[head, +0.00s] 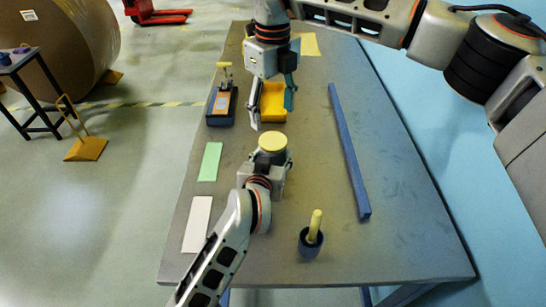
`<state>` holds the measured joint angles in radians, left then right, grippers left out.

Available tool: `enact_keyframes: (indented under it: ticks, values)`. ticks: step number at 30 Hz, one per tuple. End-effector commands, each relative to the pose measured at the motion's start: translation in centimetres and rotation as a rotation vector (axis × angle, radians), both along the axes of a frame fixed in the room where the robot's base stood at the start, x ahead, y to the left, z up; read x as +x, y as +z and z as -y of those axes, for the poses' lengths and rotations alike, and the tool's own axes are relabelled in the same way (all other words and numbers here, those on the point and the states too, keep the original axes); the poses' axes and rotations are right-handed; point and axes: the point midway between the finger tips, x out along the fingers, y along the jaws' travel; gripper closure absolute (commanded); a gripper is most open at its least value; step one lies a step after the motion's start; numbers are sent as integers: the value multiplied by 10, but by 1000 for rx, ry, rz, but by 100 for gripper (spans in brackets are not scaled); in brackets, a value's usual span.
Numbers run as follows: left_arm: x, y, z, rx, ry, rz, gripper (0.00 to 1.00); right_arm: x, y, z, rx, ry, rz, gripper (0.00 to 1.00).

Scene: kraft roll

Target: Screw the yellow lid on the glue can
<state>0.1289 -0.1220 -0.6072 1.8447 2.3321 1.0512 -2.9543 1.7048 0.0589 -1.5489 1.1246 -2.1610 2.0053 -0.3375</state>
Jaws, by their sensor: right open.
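The yellow lid (272,141) shows as a round disc on top of the glue can (273,157). It looks level; whether it is threaded on cannot be seen. The can stands upright, mostly hidden by my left gripper (272,161), whose fingers close around its body from the near side. My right gripper (272,117) hangs just beyond and above the lid, pointing down. Its fingers are spread and empty, apart from the lid.
A yellow tray (273,112) lies behind the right gripper's fingers. A dark device (221,105), green card (210,161) and white card (197,224) line the left side. A blue bar (348,152) lies at right. A dark cup with a yellow handle (311,240) stands in front.

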Motion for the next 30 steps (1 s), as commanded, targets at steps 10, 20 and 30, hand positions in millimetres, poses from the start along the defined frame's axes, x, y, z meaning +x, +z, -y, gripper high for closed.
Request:
enact_keyframes:
  ticks: [10,20,30]
  values:
    - [0,-1,0,1,1,-2,100,0,0,0,-1,45,-1,38]
    - [0,-1,0,1,1,-2,100,-1,-18,0,-1,43,-5,38]
    - [0,-1,0,0,0,-2,100,-1,-66,0,1,43,-3,38]
